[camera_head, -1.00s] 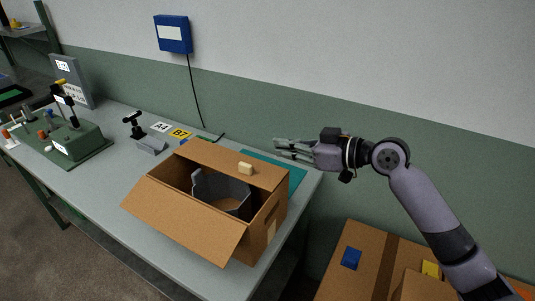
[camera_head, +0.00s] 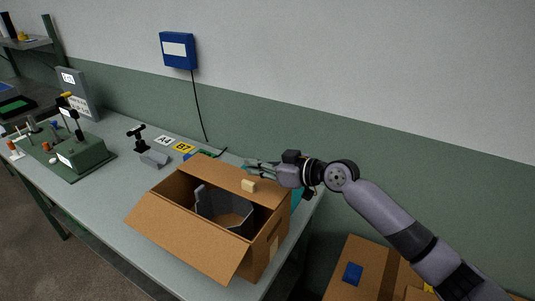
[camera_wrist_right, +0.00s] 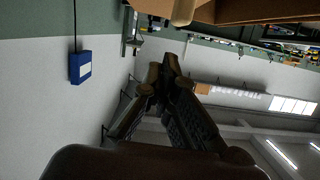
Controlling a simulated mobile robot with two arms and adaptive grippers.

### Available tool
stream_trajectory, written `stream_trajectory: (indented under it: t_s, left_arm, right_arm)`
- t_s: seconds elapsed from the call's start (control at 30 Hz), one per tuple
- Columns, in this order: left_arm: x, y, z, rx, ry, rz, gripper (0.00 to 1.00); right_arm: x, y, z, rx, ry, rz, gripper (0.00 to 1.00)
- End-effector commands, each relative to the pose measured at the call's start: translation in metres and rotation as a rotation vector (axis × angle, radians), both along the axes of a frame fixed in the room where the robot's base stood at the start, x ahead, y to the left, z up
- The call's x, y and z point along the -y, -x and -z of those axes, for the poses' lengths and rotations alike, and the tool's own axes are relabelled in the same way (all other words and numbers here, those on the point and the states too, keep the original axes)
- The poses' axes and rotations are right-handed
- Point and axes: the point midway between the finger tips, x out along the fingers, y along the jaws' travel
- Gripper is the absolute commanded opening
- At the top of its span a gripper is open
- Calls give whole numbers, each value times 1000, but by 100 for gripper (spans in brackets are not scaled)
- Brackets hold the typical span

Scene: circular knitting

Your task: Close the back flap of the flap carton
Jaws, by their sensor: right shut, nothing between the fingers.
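The brown flap carton (camera_head: 258,258) stands on the table's near right part. Its front flap (camera_head: 185,240) is folded outward and down. Its back flap (camera_head: 215,172) stands open along the far side, with a small pale block (camera_head: 249,186) on it. A grey curved part (camera_head: 224,210) shows inside. My right gripper (camera_head: 248,167) is shut and empty, just behind the back flap near its right half; I cannot tell if it touches. In the right wrist view the gripper (camera_wrist_right: 166,65) has its fingertips together, with the brown flap (camera_wrist_right: 260,10) and pale block (camera_wrist_right: 183,12) above. My left gripper is not in view.
A green fixture (camera_head: 80,155) stands at the table's left. A blue wall box (camera_head: 178,50) has a hanging cable. More cartons (camera_head: 358,260) sit at lower right.

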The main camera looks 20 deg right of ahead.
Motion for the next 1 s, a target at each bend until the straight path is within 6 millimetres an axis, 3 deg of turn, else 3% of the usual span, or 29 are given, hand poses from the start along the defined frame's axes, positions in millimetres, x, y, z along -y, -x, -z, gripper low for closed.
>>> stream_trajectory:
  t_s: [0.2,0.57,0.87,1.0]
  left_arm:
    - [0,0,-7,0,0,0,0]
    - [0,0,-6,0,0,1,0]
    - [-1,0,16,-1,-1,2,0]
    - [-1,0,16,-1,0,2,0]
  right_arm:
    - [-1,1,19,1,-2,-1,0]
    - [-1,1,22,2,-2,-1,0]
    - [-4,4,37,49,45,-1,0]
    - [-4,5,37,58,58,-1,0]
